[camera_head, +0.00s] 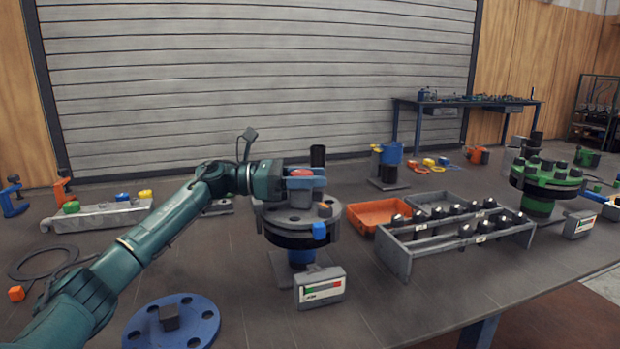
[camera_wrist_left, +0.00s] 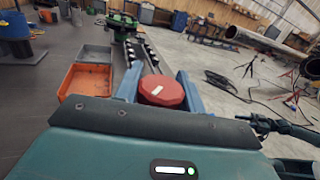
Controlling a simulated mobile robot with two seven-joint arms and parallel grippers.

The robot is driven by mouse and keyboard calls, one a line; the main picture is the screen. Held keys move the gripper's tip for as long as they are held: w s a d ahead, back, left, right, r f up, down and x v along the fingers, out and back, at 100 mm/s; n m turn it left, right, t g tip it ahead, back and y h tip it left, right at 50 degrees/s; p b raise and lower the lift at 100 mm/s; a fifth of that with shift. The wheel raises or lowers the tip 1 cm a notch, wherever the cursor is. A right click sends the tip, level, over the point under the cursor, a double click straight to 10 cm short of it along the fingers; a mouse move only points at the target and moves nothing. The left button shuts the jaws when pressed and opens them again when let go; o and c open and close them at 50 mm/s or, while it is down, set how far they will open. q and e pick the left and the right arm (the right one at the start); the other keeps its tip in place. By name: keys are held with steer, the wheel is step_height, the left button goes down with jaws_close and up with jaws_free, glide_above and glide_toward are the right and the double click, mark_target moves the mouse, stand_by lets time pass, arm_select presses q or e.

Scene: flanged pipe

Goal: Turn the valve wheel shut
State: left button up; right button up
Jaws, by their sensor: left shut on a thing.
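A red faceted knob with a white mark (camera_wrist_left: 162,91), which looks like the valve wheel, sits between the two blue fingers of my left gripper (camera_wrist_left: 158,84). In the head view only a little red of the wheel (camera_head: 300,172) shows above the fingers. My left gripper (camera_head: 305,182) is shut on it, over the top of a grey flanged pipe stand (camera_head: 290,237). An orange block and a blue block (camera_head: 319,231) sit on the flange rim. A box with a green and red display (camera_head: 321,287) stands in front. My right gripper does not show.
An orange tray (camera_head: 372,216) and a grey rack with several dark bolts (camera_head: 395,257) stand right of the flange. A blue flange disc (camera_head: 190,335) lies front left. A green flanged stand (camera_head: 546,182) is far right. Bare table lies in front of the rack.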

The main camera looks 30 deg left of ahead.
arm_select(q)
steer(key=o, duration=1)
steer(key=shift+c, duration=0.2)
steer(key=shift+s+a, duration=0.25)
steer(key=shift+a, duration=0.15)
steer(key=b+v, duration=0.2)
steer(key=v, duration=1)
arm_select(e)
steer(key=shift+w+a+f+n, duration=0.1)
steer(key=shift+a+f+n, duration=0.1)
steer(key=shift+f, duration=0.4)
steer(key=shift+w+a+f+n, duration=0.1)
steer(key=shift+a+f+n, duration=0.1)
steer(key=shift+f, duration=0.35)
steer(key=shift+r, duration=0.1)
